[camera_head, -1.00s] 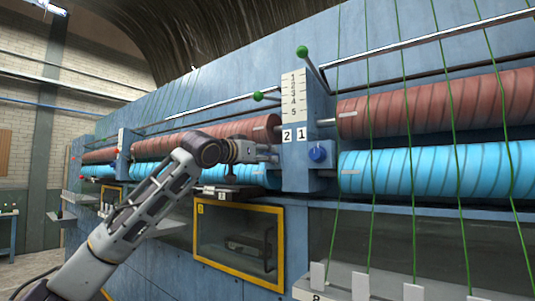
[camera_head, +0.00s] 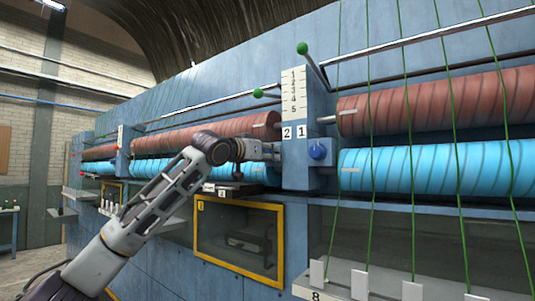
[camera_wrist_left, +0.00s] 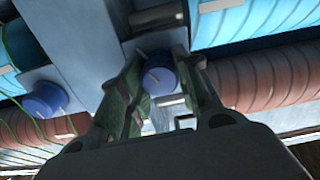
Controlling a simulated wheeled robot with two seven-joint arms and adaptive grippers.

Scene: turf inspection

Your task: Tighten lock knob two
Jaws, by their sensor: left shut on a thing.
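In the head view my left gripper (camera_head: 272,152) reaches the side of the blue post below the label "2" (camera_head: 287,133) and hides this knob. The other blue knob (camera_head: 317,152) is below the label "1" (camera_head: 302,133). It also shows at the left of the left wrist view (camera_wrist_left: 45,98). My right gripper is not in view.
Red rollers (camera_head: 440,103) and blue rollers (camera_head: 440,172) run along both sides of the post. Two green-tipped levers (camera_head: 302,48) stand above, beside a numbered scale (camera_head: 293,97). A yellow-framed window (camera_head: 283,245) is below. Green cords hang at the right.

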